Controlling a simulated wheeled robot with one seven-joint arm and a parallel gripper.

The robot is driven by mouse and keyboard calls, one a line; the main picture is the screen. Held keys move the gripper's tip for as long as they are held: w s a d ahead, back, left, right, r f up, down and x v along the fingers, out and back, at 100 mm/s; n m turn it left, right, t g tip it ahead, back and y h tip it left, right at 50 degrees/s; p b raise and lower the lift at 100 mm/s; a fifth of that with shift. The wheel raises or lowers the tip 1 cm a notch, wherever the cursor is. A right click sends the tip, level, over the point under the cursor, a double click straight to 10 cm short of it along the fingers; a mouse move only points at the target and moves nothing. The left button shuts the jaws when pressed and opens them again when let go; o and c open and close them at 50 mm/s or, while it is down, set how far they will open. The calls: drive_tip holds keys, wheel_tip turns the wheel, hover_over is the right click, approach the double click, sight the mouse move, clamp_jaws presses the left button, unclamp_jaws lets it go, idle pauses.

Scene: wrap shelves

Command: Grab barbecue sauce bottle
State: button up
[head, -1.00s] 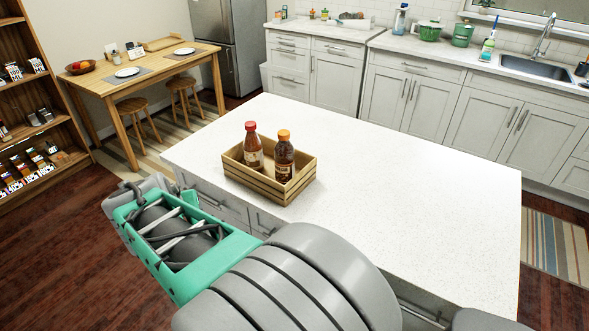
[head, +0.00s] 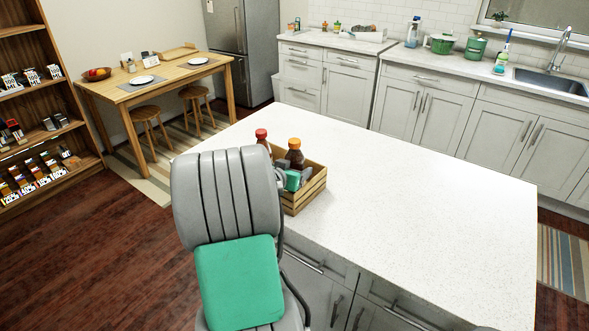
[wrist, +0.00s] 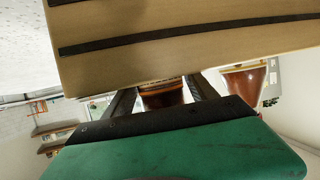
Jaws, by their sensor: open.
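Two sauce bottles stand upright in a wooden crate (head: 306,195) on the white counter. One has a red cap (head: 261,134); the other, to its right, is dark brown with an orange cap (head: 294,152). I cannot read their labels here. My gripper (wrist: 164,96) is open at the crate, partly hidden by my arm in the head view. In the wrist view a dark brown bottle (wrist: 163,98) shows between the two fingers; contact is unclear. The other, reddish-brown bottle (wrist: 245,82) is outside them, to the right. The crate wall (wrist: 180,45) fills the top and hides much of both.
The white counter (head: 420,190) is clear to the right of the crate. Cabinet doors and handles lie below its front edge. A dining table (head: 150,90) with stools stands at the back left, and a shelf unit (head: 40,110) at the far left.

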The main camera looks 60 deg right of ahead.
drive_tip(key=shift+r, duration=0.1)
clamp_jaws()
idle(0.5)
